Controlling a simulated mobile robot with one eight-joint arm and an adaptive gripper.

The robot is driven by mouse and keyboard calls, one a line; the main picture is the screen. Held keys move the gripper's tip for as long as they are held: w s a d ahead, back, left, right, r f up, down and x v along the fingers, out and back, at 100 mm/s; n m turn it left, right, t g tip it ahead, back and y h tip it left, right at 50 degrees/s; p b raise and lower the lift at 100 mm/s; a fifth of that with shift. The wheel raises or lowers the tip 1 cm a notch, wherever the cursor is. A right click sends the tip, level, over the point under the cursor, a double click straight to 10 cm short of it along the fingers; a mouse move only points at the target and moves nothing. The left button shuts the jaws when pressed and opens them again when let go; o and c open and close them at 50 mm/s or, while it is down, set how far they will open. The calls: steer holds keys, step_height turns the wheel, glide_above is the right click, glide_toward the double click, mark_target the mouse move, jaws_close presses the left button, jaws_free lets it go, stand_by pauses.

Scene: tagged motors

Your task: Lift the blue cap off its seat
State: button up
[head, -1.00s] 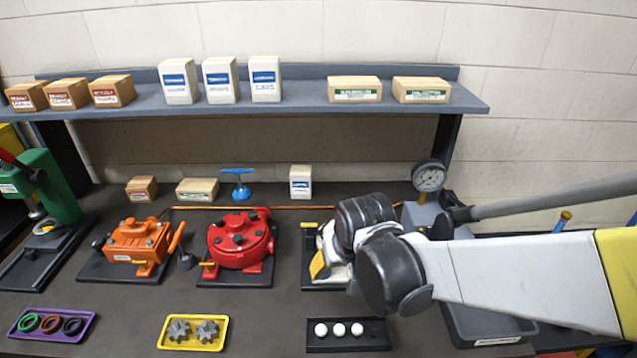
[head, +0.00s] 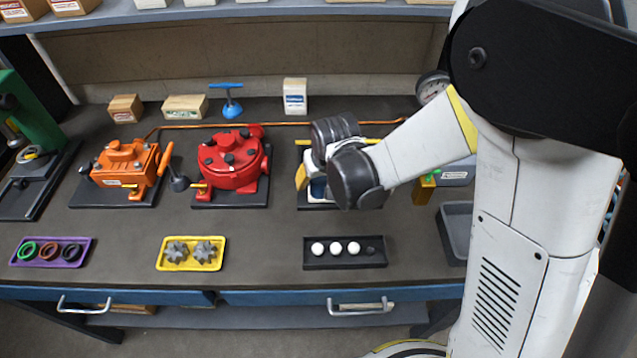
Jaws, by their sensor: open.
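My gripper (head: 314,178) is low over the third motor unit, right of the red one. My black wrist hides much of the gripper and the unit. A small dark blue patch (head: 318,188) shows beside the white parts under the wrist. It looks like the blue cap, but its outline and seat are mostly hidden. The unit's dark base plate (head: 308,204) shows below it. The gripper is open. I cannot tell whether its fingers touch the cap.
A red motor (head: 232,160) and an orange motor (head: 125,163) stand to the left. In front are a purple tray (head: 16,258) of rings, a yellow tray (head: 165,265) of gears and a black tray (head: 345,262) with white balls. A gauge (head: 431,87) stands behind my arm.

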steer(key=shift+w+f, duration=0.15)
steer(key=shift+f, duration=0.3)
steer(key=shift+c, duration=0.5)
steer(key=c, duration=1.2)
steer(key=shift+o, duration=0.2)
steer(key=shift+r, duration=0.1)
step_height(320, 180, up, 16)
steer(key=p, duration=0.7)
